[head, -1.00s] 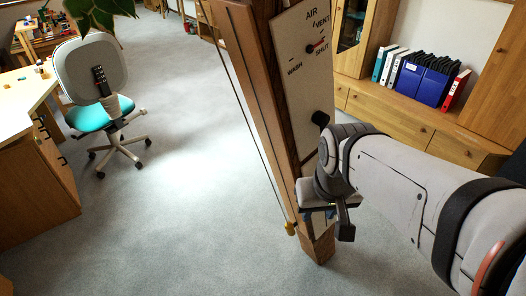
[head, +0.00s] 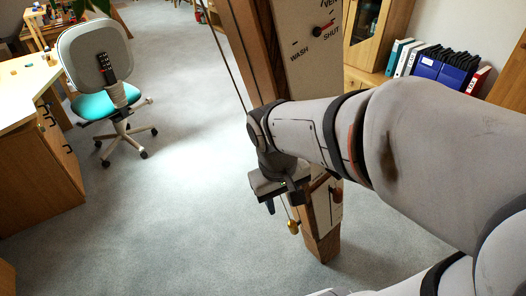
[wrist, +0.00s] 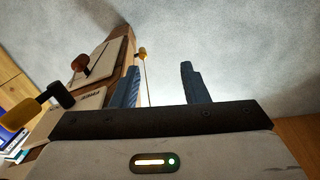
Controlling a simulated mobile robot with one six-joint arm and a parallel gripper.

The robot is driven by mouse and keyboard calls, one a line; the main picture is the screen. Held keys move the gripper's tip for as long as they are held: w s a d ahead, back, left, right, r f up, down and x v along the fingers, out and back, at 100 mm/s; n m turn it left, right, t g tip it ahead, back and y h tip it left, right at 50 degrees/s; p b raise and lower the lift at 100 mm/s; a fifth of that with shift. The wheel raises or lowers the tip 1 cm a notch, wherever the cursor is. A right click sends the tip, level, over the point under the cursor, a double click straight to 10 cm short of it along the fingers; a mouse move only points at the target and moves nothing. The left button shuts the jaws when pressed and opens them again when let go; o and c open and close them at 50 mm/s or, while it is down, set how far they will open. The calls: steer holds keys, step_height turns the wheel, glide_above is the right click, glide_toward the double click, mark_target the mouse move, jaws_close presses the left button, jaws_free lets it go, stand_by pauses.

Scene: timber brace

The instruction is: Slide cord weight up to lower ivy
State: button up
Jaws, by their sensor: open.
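The small brass-yellow cord weight (head: 293,227) hangs at the lower end of a thin cord (head: 231,62), beside the foot of the timber post. My gripper (head: 280,200) is just above and left of the weight in the head view. In the wrist view the open fingers (wrist: 159,75) point toward the weight (wrist: 142,51), which shows beyond the left fingertip. The cord (wrist: 147,82) shows between the fingers, nearer the left one. The fingers hold nothing. Only a few ivy leaves (head: 95,5) show at the top edge of the head view.
The timber post (head: 318,240) carries a white dial panel (head: 305,62) marked WASH and SHUT. Dark and orange knobs show on panels in the wrist view. An office chair (head: 95,60) and desk (head: 30,95) stand left. Carpet between is clear.

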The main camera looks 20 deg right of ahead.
steer(key=w+d+f+n+g+h+b, duration=0.2)
steer(key=f+b, duration=0.1)
steer(key=f, duration=0.4)
steer(key=w+d+f+n+g+h+b, duration=0.2)
steer(key=f+h+b, duration=0.1)
steer(key=f, duration=0.3)
steer(key=n+t+h+b, duration=0.5)
steer(key=n+h+b, duration=0.6)
steer(key=n+b, duration=0.25)
glide_toward(291, 225)
steer(key=w+d+f, duration=0.1)
steer(key=d+f, duration=0.2)
steer(key=shift+m, duration=0.35)
steer(key=d, duration=0.2)
steer(key=d+b, duration=0.1)
steer(key=d, duration=0.2)
steer(key=w+d, duration=0.1)
steer(key=d, duration=0.2)
steer(key=shift+r, duration=0.2)
steer(key=shift+a, duration=0.1)
